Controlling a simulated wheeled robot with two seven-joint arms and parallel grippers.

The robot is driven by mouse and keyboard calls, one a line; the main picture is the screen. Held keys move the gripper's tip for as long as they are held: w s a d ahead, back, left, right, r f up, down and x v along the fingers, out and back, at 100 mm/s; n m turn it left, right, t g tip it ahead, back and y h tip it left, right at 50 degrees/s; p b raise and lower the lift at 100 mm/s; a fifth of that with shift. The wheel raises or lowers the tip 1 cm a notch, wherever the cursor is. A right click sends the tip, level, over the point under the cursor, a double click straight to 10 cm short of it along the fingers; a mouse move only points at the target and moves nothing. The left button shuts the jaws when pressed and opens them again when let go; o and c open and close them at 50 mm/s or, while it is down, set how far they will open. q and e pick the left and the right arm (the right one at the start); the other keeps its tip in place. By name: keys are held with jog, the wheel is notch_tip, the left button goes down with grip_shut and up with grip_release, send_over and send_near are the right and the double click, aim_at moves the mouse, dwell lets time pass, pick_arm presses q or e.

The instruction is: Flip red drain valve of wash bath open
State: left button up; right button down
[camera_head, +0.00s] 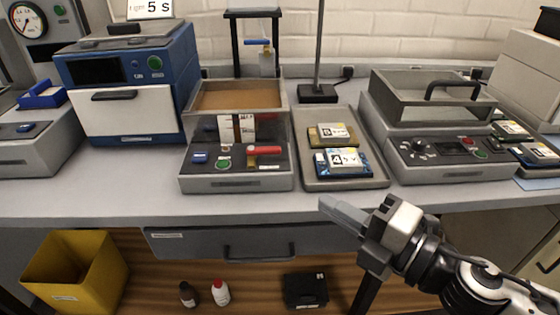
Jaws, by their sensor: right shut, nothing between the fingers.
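The wash bath (236,184) is a grey box in the middle of the bench, with an open brown-lined basin behind its dark sloped front panel. The red drain valve (264,150) is a horizontal lever on the right of that panel, lying sideways on a brass-coloured fitting. My right gripper (322,204) is shut and empty in front of the bench's front edge, below and to the right of the valve and apart from it. My left gripper is not in view.
A grey tray (376,184) with boards labelled 8 and 4 stands right of the bath. A lidded machine (440,173) is farther right. A blue oven (130,132) stands left. A blue-handled tap (266,60) is behind the bath. A yellow bin (75,270) is below.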

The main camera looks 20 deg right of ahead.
aim_at(272, 153)
jog(key=p+x, duration=0.3)
jog(key=x, duration=0.6)
jog(key=shift+w+r, duration=0.15)
jog(key=shift+w, duration=0.1)
jog(key=w, duration=0.1)
jog(key=w+p, duration=0.1)
jog(key=w, duration=0.1)
jog(key=shift+w+d, duration=0.15)
jog(key=shift+d, duration=0.1)
jog(key=shift+w+d+f, duration=0.1)
jog(key=shift+w+f, duration=0.15)
jog(key=shift+w, duration=0.25)
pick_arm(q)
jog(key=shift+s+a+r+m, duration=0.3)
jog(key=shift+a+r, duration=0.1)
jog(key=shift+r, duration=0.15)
pick_arm(e)
jog(key=shift+w+d, duration=0.3)
jog(key=shift+d, duration=0.05)
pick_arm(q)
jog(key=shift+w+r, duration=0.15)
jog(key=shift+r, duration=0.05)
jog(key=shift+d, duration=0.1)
